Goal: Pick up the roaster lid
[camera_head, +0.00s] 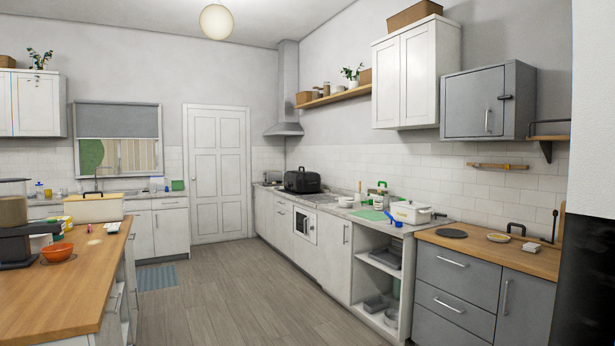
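A black roaster-like vessel (302,181) stands on the far part of the right-hand counter, close to the tiled wall. Its dark domed top with a handle looks like the roaster lid; I cannot tell at this distance where the lid meets the body. A white lidded pot (410,212) sits nearer on the same counter. My gripper is not in view.
Clear wooden floor (225,290) lies between the wooden-topped island (85,285) on the left and the right-hand cabinets. The island bears an orange bowl (58,252) and a cream box (95,208). A green mat (368,215) lies on the right counter.

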